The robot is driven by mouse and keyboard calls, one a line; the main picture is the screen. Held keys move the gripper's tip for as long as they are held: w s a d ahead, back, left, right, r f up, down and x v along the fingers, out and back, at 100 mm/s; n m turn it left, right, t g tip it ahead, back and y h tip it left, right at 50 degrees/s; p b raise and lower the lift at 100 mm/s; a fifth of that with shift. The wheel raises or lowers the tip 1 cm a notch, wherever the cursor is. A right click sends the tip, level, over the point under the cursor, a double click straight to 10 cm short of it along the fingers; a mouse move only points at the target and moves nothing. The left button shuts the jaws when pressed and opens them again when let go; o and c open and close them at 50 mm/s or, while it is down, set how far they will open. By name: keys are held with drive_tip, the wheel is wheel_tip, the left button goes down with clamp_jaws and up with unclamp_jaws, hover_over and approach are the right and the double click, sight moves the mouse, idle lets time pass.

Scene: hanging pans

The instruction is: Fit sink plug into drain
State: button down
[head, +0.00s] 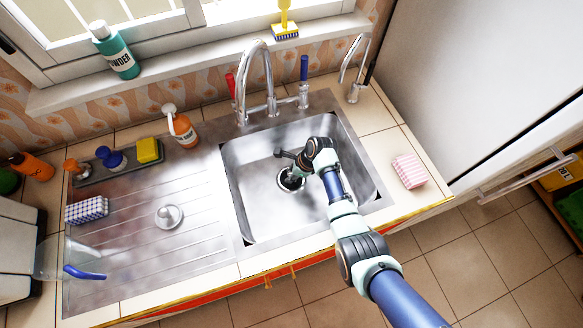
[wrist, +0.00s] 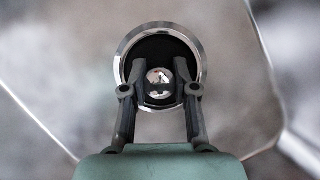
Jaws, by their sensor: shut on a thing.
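The drain (head: 283,186) is a round metal-rimmed opening in the sink floor. In the wrist view its bright rim (wrist: 126,52) surrounds a black disc. My gripper (head: 291,178) is down in the sink, over the drain. In the wrist view my gripper (wrist: 160,88) has its two fingers shut on the small shiny knob of the sink plug (wrist: 159,76). The knob sits below the middle of the rim in the picture. Whether the black area is plug or open hole, and whether the plug is seated, I cannot tell.
The sink walls (head: 237,200) surround my gripper. A tall faucet (head: 258,75) stands behind. A round metal piece with a knob (head: 169,216) lies on the ribbed drainboard (head: 130,255). A pink sponge (head: 409,171) lies right of the sink. The remaining sink floor is clear.

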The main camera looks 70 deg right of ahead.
drive_tip(key=shift+f, duration=0.1)
drive_tip(key=c, duration=0.8)
unclamp_jaws()
drive_tip(key=v, duration=1.2)
